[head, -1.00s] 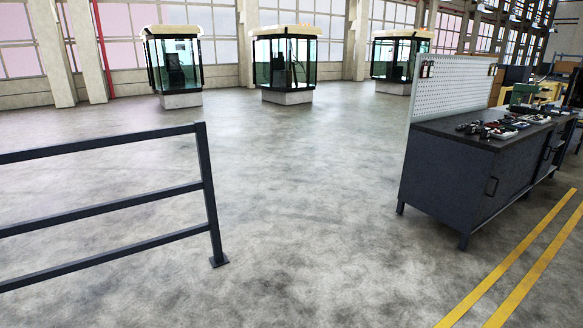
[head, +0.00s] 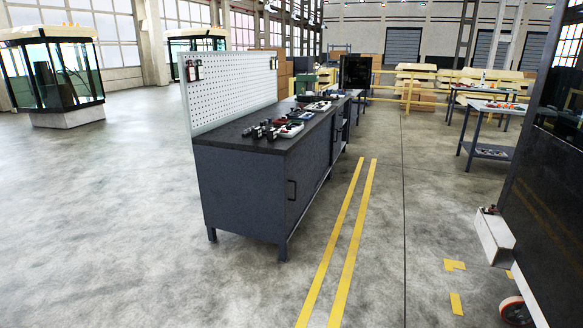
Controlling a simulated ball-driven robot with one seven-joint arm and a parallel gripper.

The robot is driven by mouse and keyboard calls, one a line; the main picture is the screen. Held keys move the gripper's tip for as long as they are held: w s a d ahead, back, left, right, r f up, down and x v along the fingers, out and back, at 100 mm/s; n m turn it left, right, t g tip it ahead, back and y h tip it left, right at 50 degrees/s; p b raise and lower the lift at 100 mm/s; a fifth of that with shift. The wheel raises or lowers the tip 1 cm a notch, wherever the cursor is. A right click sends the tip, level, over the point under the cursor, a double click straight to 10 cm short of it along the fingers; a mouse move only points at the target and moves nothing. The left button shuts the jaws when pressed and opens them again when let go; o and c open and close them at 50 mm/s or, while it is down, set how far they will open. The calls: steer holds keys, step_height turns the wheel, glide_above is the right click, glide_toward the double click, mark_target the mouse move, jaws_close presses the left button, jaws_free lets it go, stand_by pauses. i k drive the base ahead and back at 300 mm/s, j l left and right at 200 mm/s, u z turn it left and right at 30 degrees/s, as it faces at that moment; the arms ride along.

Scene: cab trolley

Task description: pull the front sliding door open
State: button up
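A dark grey workbench (head: 243,190) with a white pegboard (head: 235,95) along its back stands in the middle of the head view. Its long side has shut door panels (head: 307,180), and the nearest panel bears a small dark handle (head: 291,189). I cannot tell from here whether these panels slide. Tools (head: 277,130) lie on the dark top. A large dark panel (head: 550,180) with a wheel under it stands at the right edge, cut off by the frame. My gripper is not in view.
Two yellow floor lines (head: 345,235) run beside the workbench. Glass cabs (head: 60,85) stand at the far left. A low table (head: 485,150) stands farther back on the right.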

mark_target(301, 165)
steer(key=i+l+z, duration=0.1)
steer(key=i+z, duration=0.2)
steer(key=i, duration=0.35)
steer(key=i+z, duration=0.3)
steer(key=i, duration=0.3)
steer(key=i+l+u, duration=0.15)
steer(key=i+u, duration=0.25)
steer(key=i, duration=0.25)
steer(key=i+l+u, duration=0.85)
steer(key=i, duration=0.25)
steer(key=i+l+u, duration=0.4)
steer(key=l, duration=0.45)
steer(key=i+l+u, duration=0.4)
steer(key=l, duration=0.4)
steer(key=k+j, duration=0.05)
